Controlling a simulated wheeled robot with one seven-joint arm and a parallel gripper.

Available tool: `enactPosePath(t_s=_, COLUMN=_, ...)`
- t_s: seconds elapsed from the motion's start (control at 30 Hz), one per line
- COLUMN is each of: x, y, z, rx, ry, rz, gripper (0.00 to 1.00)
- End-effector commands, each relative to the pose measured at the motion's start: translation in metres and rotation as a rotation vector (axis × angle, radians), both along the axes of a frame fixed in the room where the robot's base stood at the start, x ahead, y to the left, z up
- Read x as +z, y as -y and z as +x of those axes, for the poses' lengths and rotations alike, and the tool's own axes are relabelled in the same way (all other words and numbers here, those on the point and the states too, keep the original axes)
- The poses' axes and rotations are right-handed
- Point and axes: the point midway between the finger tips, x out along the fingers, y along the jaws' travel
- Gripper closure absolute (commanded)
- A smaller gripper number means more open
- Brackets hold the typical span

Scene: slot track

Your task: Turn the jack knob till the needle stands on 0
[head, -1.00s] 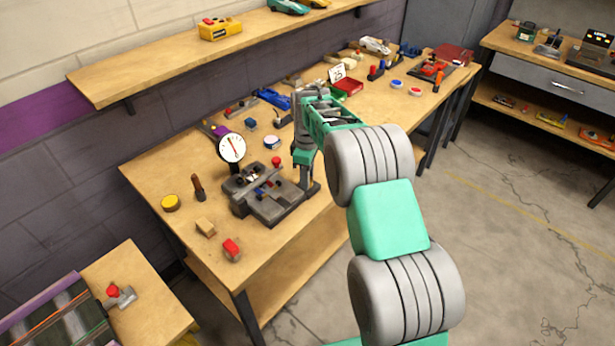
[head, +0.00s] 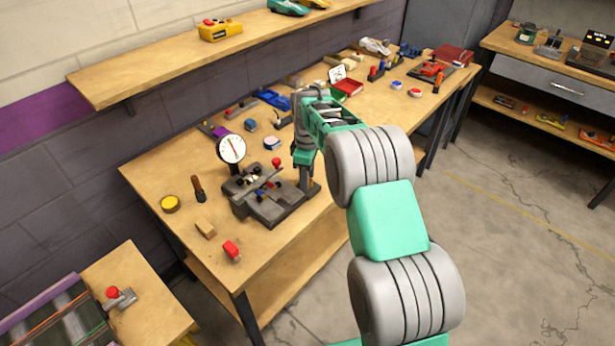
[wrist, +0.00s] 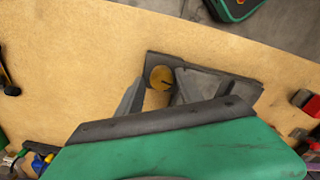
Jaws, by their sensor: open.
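The dial gauge (head: 231,149) has a white face and a thin red needle close to upright. Its numbers are too small to read. It stands behind the dark grey fixture (head: 262,212), which carries a small car chassis and a red-topped knob (head: 276,162). In the wrist view a round brass knob (wrist: 161,77) with a dark mark sits at one end of a dark base. My gripper (wrist: 160,92) is open, with one grey finger on each side of this knob. I cannot tell whether either finger touches it. In the head view my gripper is at the fixture's right end, mostly hidden by my arm.
A yellow round tin (head: 170,203), a dark-handled tool (head: 198,187), a wooden block (head: 205,229) and a red block (head: 232,250) lie at the bench's left. Several tools and parts crowd the back. The shelf (head: 190,60) runs above. The front left bench top is mostly clear.

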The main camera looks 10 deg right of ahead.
Motion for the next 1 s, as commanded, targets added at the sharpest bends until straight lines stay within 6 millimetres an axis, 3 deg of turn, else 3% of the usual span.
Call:
enactPosePath(t_s=0.23, x=-0.0029, y=-0.0009, z=-0.0031, rx=-0.015, ry=-0.011, rz=0.0, gripper=0.49)
enactPosePath(t_s=0.37, x=-0.0028, y=-0.0015, z=-0.0033, rx=-0.124, ry=-0.012, rz=0.0, gripper=0.49)
enactPosePath(t_s=1.0, x=0.0013, y=-0.0009, z=-0.0013, rx=-1.281, ry=-0.006, rz=0.003, gripper=0.49)
